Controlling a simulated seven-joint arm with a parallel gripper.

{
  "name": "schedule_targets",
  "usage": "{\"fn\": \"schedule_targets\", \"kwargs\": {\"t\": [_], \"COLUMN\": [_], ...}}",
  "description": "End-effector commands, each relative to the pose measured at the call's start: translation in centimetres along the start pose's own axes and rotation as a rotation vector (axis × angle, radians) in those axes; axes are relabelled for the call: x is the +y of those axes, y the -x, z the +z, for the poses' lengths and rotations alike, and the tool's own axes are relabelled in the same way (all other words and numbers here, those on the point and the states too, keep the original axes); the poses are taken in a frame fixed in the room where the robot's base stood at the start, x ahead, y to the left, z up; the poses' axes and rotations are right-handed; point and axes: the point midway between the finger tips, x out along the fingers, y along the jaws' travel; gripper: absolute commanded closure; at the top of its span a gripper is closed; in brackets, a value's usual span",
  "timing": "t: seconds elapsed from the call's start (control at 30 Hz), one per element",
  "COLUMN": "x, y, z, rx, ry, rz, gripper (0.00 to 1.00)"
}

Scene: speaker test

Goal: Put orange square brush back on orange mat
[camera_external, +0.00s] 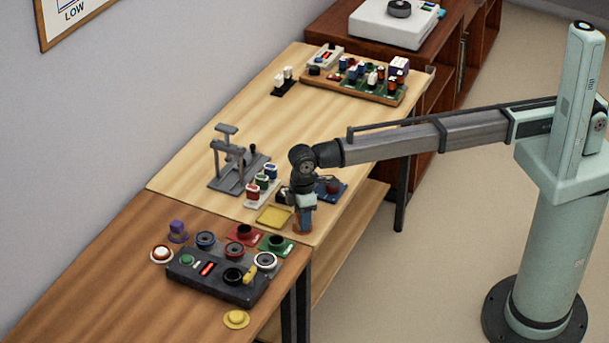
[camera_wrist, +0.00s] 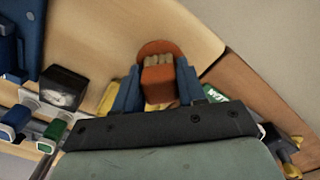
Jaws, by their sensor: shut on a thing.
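My gripper (camera_external: 303,211) points down near the front edge of the light wooden table in the external view. In the wrist view my gripper (camera_wrist: 158,82) has its two blue fingers shut on an orange square brush (camera_wrist: 160,88), with tan bristle-like blocks at one end. A round orange patch, which looks like the orange mat (camera_wrist: 152,46), lies just beyond the brush, close to the table edge. I cannot tell whether the brush touches it. In the external view a little orange shows under the gripper; the arm hides most of it.
A yellow square (camera_external: 273,216) lies left of the gripper. A rack of small bottles (camera_external: 262,187), a grey stand (camera_external: 238,165) and a blue tray (camera_external: 331,188) are near. A dark control panel (camera_external: 217,280) sits on the brown table.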

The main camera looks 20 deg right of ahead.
Motion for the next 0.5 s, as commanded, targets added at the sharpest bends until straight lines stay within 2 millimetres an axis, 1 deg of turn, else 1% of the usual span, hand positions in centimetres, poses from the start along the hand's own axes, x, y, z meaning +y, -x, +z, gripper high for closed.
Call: {"fn": "schedule_targets", "kwargs": {"t": [0.13, 0.17, 0.4, 0.5], "x": [0.0, 0.0, 0.0, 0.0], "y": [-0.33, -0.29, -0.25, -0.25], "z": [0.01, 0.01, 0.01, 0.01], "rx": [-0.001, 0.0, 0.0, 0.0], "ry": [0.0, 0.0, 0.0, 0.0], "rz": [0.0, 0.0, 0.0, 0.0], "gripper": [0.88, 0.57, 0.34, 0.34]}}
